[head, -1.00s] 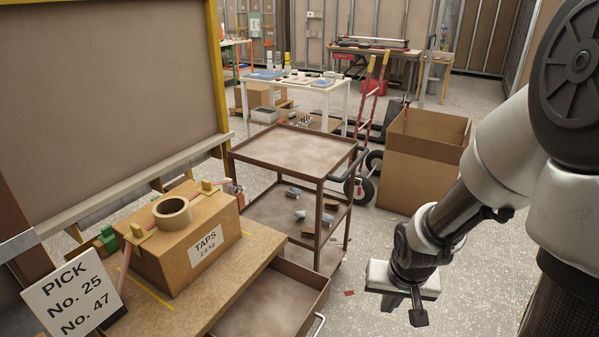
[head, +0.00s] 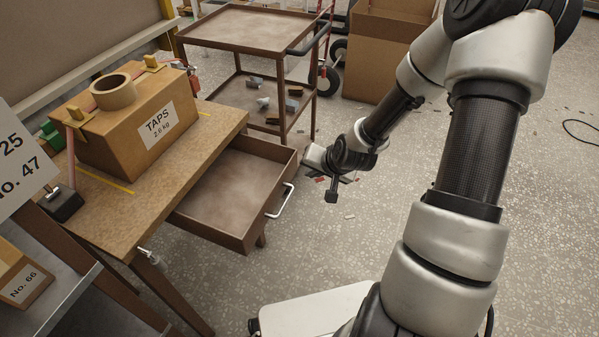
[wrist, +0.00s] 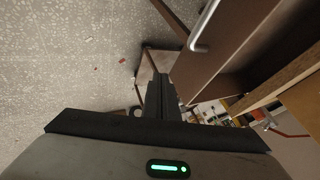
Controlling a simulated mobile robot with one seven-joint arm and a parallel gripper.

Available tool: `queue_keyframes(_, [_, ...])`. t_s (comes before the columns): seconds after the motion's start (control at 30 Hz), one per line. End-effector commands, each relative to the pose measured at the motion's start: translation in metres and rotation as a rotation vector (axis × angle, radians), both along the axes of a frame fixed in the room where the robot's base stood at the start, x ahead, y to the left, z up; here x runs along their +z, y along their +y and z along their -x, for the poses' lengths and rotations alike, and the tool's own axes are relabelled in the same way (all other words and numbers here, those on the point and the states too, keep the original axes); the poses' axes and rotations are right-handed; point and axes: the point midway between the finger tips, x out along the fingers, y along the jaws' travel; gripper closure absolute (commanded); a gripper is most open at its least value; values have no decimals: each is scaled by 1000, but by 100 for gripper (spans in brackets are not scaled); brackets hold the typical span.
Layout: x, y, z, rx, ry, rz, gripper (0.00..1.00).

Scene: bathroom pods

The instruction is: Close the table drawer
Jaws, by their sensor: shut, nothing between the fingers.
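The table drawer (head: 228,198) is pulled out from the front of the wooden table (head: 205,150); it looks empty. Its metal handle (head: 281,201) is on the drawer's front face. In the wrist view the handle (wrist: 203,28) and the brown drawer front (wrist: 215,65) lie at the upper right. My gripper (head: 332,190) is to the right of the drawer, apart from the handle. In the wrist view my gripper (wrist: 160,92) points ahead with its fingers together and nothing held.
A box labelled TAPS (head: 135,125) with a tape roll (head: 113,92) stands on the tabletop. A brown cart (head: 250,30) stands behind the drawer, and an open cardboard box (head: 385,50) is at the back.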

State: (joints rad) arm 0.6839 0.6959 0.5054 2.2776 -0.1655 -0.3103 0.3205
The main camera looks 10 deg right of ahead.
Motion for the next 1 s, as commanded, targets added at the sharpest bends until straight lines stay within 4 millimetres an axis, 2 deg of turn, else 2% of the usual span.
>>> queue_keyframes(0.03, [1,10,-6,8,-3,2,100])
queue_keyframes(0.2, [2,26,-18,5,-3,2,100])
queue_keyframes(0.77, [3,33,-23,3,-1,1,100])
queue_keyframes(1.0, [1,53,-37,6,-3,2,100])
